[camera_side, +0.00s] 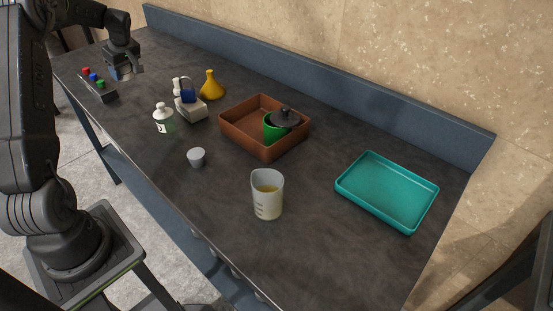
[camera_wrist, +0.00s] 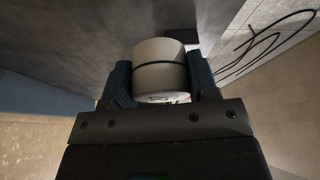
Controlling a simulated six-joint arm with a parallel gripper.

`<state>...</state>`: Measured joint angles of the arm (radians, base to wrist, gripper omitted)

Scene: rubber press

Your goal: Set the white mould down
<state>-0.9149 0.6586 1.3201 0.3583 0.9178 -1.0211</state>
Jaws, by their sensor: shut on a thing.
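The white mould (camera_wrist: 160,52), a pale round piece with a dark band around it, sits between the two fingers of my gripper (camera_wrist: 160,70) in the wrist view. My gripper is shut on it, with one finger against each side. The mould is small and mostly hidden there. I cannot tell whether its underside touches the bench.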

